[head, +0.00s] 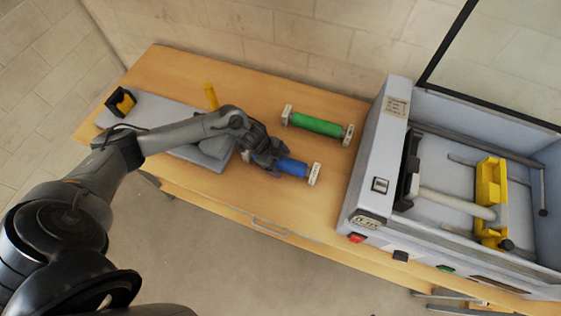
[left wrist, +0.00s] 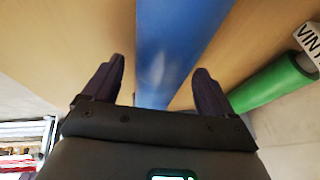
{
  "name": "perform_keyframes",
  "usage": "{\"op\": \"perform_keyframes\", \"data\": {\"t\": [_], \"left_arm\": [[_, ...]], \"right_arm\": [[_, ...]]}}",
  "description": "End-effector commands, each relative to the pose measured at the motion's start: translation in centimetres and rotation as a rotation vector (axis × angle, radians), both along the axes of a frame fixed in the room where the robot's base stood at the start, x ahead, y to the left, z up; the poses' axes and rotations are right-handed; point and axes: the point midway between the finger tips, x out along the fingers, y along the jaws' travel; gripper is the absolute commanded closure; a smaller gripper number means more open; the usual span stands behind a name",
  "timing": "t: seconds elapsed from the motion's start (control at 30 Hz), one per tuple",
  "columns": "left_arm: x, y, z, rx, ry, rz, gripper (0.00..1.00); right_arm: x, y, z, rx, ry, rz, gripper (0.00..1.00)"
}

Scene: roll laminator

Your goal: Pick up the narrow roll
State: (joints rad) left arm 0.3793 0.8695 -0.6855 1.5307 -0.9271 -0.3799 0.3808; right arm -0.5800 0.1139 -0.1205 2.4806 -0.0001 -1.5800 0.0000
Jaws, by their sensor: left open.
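A blue roll (head: 292,167) lies on the wooden table with a pale block at each end. A green roll (head: 317,125) with similar pale end blocks lies behind it. I cannot tell for sure which is the narrow one. My left gripper (head: 270,160) is at the blue roll and hides its middle-left part. In the left wrist view my left gripper (left wrist: 158,68) is open, and the blue roll (left wrist: 170,45) runs between the fingers with a gap on each side. The green roll (left wrist: 272,82) shows at the right there. My right gripper is not in view.
The laminator (head: 365,165) stands at the right with its lid up and a yellow part (head: 490,190) inside. A grey board (head: 150,108) lies at the table's left, with a black and yellow tool (head: 121,101) on it. Bare table (head: 255,95) shows behind the arm.

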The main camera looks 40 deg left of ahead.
Motion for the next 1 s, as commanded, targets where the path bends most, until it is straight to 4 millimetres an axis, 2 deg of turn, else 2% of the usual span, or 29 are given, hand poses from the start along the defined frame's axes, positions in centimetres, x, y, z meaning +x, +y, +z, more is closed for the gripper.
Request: {"op": "perform_keyframes", "data": {"t": [0.17, 0.67, 0.7, 1.0], "left_arm": [[-0.01, 0.02, 0.0, 0.0, 0.0, 0.0, 0.14], [-0.04, 0.04, 0.01, 0.001, 0.0, 0.0, 0.91], [0.06, 0.03, 0.12, 0.0, -0.002, 0.001, 0.93], [0.08, 0.05, 0.6, 0.0, -0.002, 0.0, 0.93]], "right_arm": [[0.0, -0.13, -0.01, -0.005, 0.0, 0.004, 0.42], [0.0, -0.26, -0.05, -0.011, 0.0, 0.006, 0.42], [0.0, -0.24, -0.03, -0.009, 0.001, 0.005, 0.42], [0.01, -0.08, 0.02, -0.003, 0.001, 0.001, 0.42]]}}
